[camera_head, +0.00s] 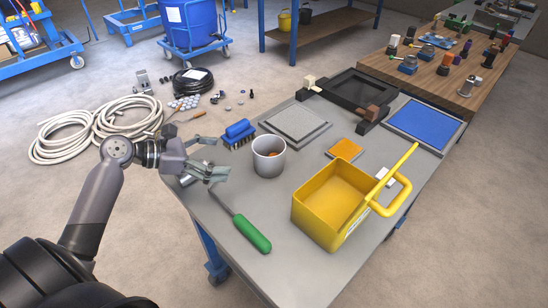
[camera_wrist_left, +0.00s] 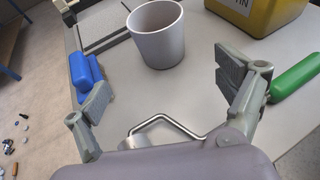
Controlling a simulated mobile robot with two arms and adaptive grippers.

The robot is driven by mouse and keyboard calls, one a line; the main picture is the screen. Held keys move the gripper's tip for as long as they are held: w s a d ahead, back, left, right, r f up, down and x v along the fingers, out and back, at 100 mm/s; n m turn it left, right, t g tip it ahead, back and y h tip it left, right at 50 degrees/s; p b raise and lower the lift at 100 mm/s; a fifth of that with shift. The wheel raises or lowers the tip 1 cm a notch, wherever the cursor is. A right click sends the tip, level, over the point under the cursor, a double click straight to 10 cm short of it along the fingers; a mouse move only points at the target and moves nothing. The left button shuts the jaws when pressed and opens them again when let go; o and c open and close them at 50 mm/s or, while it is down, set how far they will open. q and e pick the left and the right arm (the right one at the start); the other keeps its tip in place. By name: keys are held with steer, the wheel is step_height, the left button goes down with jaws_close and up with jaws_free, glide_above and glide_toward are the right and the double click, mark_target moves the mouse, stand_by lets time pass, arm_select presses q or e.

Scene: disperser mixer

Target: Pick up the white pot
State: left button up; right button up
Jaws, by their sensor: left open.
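The white pot (camera_head: 269,158) is a small open cup standing upright on the grey table. Something brownish lies inside it in the head view. My left gripper (camera_head: 214,157) is open and empty, just left of the pot and apart from it. In the left wrist view the pot (camera_wrist_left: 157,36) stands ahead, beyond the spread fingers of the left gripper (camera_wrist_left: 165,95). My right gripper is not in view.
A blue brush (camera_head: 239,134) lies left of the pot. A green-handled tool (camera_head: 250,232) lies in front, its metal shaft reaching below the left gripper. A yellow box (camera_head: 322,205) with a looped handle stands to the right. Grey, black and blue trays lie behind.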

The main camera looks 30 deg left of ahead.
mark_target(269, 158)
arm_select(q)
steer(key=x, duration=1.5)
steer(key=shift+a+f, duration=0.15)
steer(key=shift+s, duration=0.1)
steer(key=c, duration=1.3)
steer(key=shift+o, duration=0.2)
